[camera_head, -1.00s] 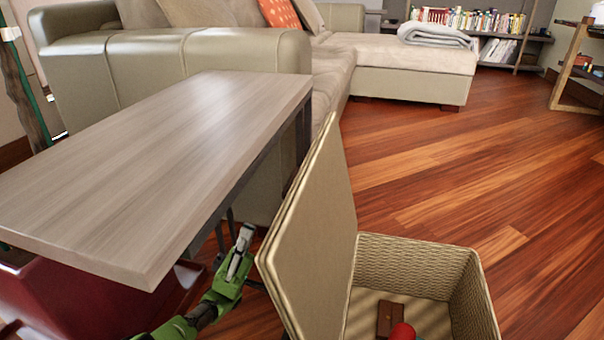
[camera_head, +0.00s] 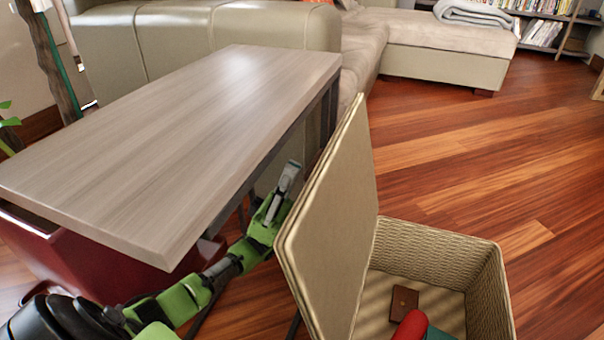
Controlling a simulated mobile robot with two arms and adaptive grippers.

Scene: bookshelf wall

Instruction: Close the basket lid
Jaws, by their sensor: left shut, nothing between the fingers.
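The woven beige basket (camera_head: 487,300) stands on the floor at the lower right. Its lid (camera_head: 335,215) is open and stands up, tilted a little, along the basket's left side. Inside the basket lie a small brown item (camera_head: 403,302) and a red and green thing (camera_head: 412,327), cut by the bottom edge. My left gripper (camera_head: 289,175) is shut and empty. It is to the left of the lid, on its outer side, between the lid and the table. Whether it touches the lid I cannot tell. My right gripper is not in view.
A wood-topped table (camera_head: 170,140) stands close on the left, its edge near my left arm. A dark red object (camera_head: 90,262) is under it. A beige sofa (camera_head: 240,30) is behind. Wooden floor (camera_head: 480,150) is free behind and right of the basket.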

